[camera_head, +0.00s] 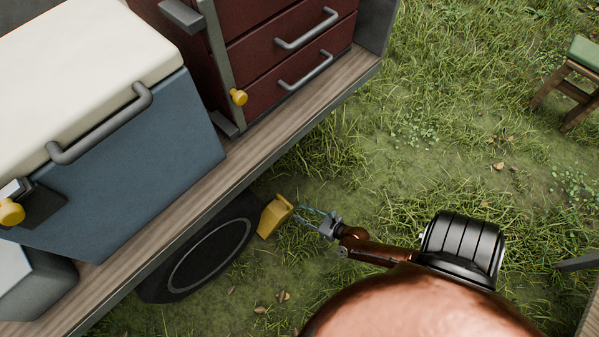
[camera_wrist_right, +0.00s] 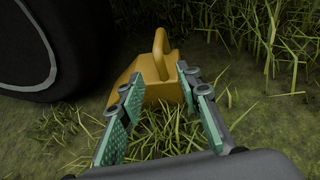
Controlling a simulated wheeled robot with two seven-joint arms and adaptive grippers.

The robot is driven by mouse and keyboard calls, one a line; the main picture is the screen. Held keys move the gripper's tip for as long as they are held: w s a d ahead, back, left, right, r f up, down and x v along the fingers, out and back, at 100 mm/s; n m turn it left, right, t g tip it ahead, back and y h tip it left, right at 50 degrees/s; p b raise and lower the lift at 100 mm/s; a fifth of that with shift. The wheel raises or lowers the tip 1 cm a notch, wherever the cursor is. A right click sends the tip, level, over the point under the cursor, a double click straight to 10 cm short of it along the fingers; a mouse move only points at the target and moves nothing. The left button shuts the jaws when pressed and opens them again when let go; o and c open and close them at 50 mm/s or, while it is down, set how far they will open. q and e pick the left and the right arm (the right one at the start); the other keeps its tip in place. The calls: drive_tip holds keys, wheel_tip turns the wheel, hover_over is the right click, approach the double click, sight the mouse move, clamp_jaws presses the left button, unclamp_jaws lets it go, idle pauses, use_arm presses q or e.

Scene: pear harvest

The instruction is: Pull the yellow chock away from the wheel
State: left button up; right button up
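The yellow chock (camera_head: 273,216) lies on the grass against or very close to the right side of the dark wheel (camera_head: 207,252). In the right wrist view the chock (camera_wrist_right: 152,78) has a raised loop handle on top, and the wheel (camera_wrist_right: 40,45) is at its left. My right gripper (camera_head: 303,213) is beside the chock, on the side away from the wheel. In the wrist view its green-padded fingers (camera_wrist_right: 160,90) are apart, with the chock's near end at the tips; I cannot tell whether they touch it. My left gripper does not show.
The cart's wooden deck edge (camera_head: 250,165) overhangs the wheel. A blue cooler (camera_head: 140,160) and red drawers (camera_head: 290,50) stand on the deck. A stool (camera_head: 575,85) is at the far right. Grass around the chock and to its right is mostly free.

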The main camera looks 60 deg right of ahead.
sight(288, 206)
drive_tip(key=shift+f, duration=0.1)
drive_tip(key=b+x, duration=0.3)
drive_tip(key=x, duration=0.3)
drive_tip(key=shift+w+f, duration=0.1)
drive_tip(key=shift+f, duration=0.2)
drive_tip(key=shift+w+f, duration=0.1)
drive_tip(key=shift+w, duration=0.55)
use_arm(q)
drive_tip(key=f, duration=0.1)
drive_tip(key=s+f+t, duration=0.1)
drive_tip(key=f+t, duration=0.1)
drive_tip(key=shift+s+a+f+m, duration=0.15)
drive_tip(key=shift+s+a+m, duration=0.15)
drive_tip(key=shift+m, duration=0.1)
use_arm(e)
clamp_jaws()
